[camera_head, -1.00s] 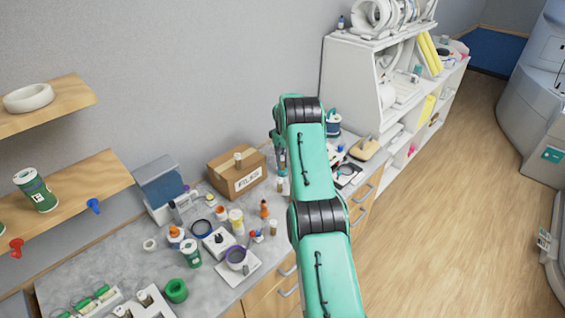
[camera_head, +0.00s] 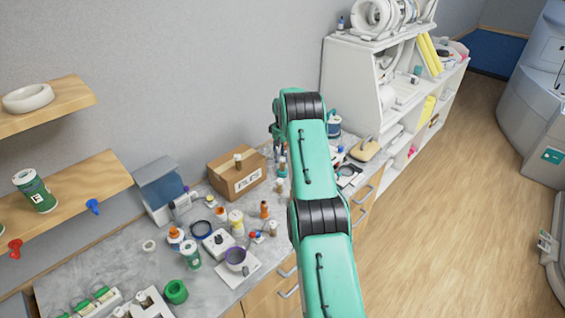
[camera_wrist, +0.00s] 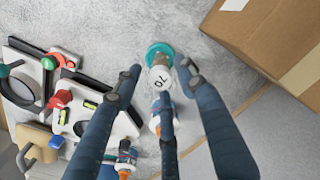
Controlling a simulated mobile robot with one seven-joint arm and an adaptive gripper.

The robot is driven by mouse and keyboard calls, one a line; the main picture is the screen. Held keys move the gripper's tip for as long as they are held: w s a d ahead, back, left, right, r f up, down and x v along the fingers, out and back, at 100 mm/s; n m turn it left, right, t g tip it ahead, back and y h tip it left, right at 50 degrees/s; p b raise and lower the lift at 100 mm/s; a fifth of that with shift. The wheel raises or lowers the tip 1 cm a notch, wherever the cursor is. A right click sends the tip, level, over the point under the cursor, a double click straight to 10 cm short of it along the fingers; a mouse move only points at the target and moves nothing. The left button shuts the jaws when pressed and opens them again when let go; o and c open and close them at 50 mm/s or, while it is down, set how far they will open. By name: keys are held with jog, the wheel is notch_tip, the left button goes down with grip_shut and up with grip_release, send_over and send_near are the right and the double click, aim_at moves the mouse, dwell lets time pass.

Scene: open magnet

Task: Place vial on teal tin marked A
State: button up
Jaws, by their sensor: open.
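My gripper (camera_wrist: 159,80) is open, with its dark fingers spread in the wrist view. Between them is a small white-topped container (camera_wrist: 158,77) with dark characters that look like "70"; it may be the vial. It appears clear of the fingers. A round teal piece (camera_wrist: 158,50) shows directly behind it; this may be the teal tin, but no letter A is readable. I cannot tell whether the container rests on the teal piece or beside it. In the head view my arm hides part of this area.
A cardboard box marked FILES (camera_head: 238,172) stands close by, also at the wrist view's upper right (camera_wrist: 270,35). A white board with a magnifier (camera_wrist: 35,75) lies to the left. Several bottles crowd the counter (camera_head: 120,265). White shelving (camera_head: 380,85) stands behind.

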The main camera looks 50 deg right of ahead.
notch_tip(320, 180, up, 8)
jog(key=shift+r+b, duration=0.2)
jog(key=shift+b, duration=0.15)
dwell(0.6)
